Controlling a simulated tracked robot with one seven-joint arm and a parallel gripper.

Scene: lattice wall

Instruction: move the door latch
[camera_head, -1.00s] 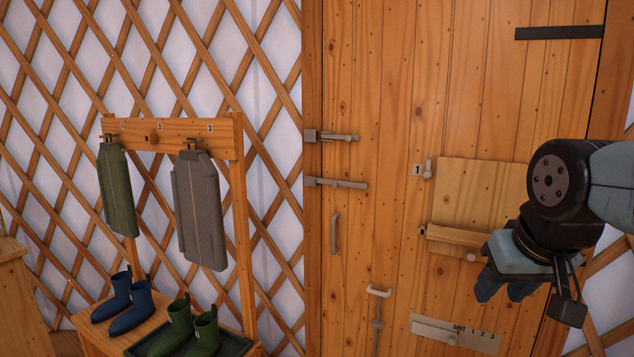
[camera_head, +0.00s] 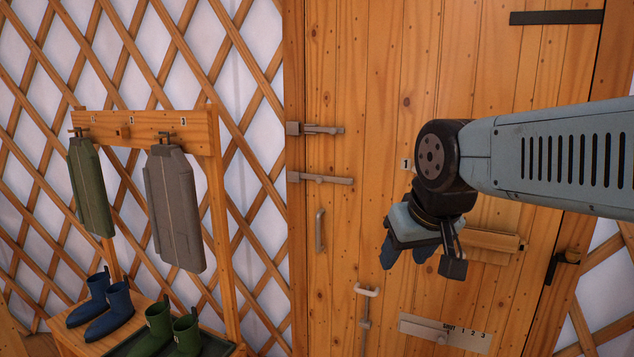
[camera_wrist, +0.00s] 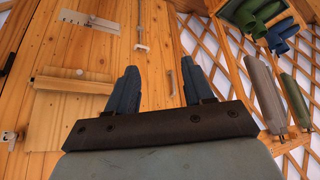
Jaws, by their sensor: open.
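The wooden door (camera_head: 385,110) carries several pieces of hardware. At its left edge are an upper grey bolt (camera_head: 322,130) and a lower grey bolt (camera_head: 322,179). A grey pull handle (camera_head: 319,230) is below them. A vertical bolt with a bent top (camera_head: 366,306) is lower; it also shows in the wrist view (camera_wrist: 141,32). Which one is the latch I cannot tell. My gripper (camera_head: 406,256) is open and empty, fingers pointing down, in front of the door and right of these parts.
A slider plate with numbers (camera_head: 445,333) is low on the door. A wooden bar (camera_head: 492,241) on a board is partly hidden behind my arm. To the left stand a rack (camera_head: 215,135) with green and grey hanging items and boots (camera_head: 158,330) below.

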